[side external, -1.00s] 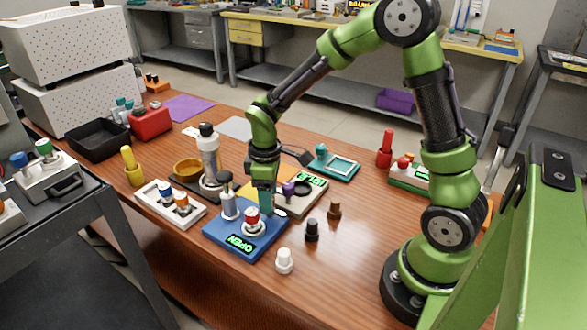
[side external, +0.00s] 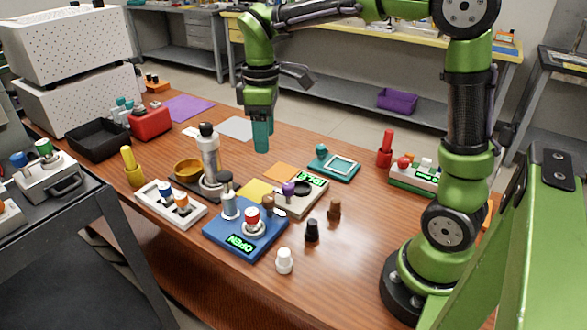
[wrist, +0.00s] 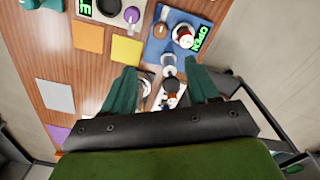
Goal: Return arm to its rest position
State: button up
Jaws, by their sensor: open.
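My gripper (side external: 261,137) hangs high above the table in the side view, pointing down, with nothing between its teal fingers. In the wrist view the two fingers (wrist: 165,88) stand wide apart. The green arm is raised and bent well above the work. Below stands a blue base (side external: 232,238) whose green display reads OPEN, with a red-and-white capped piece (side external: 252,221) on it. Beside it is a pale base (side external: 313,203) with a green display and a purple knob (side external: 288,190).
A grey post device (side external: 209,165), a white tray (side external: 160,209) with blue and orange capped pieces, and a yellow pestle-like piece (side external: 130,166) stand at left. Loose black (side external: 312,231), white (side external: 285,261) and brown (side external: 334,209) pieces stand in front. The air around my gripper is clear.

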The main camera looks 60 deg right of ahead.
jog(key=shift+r, duration=0.25)
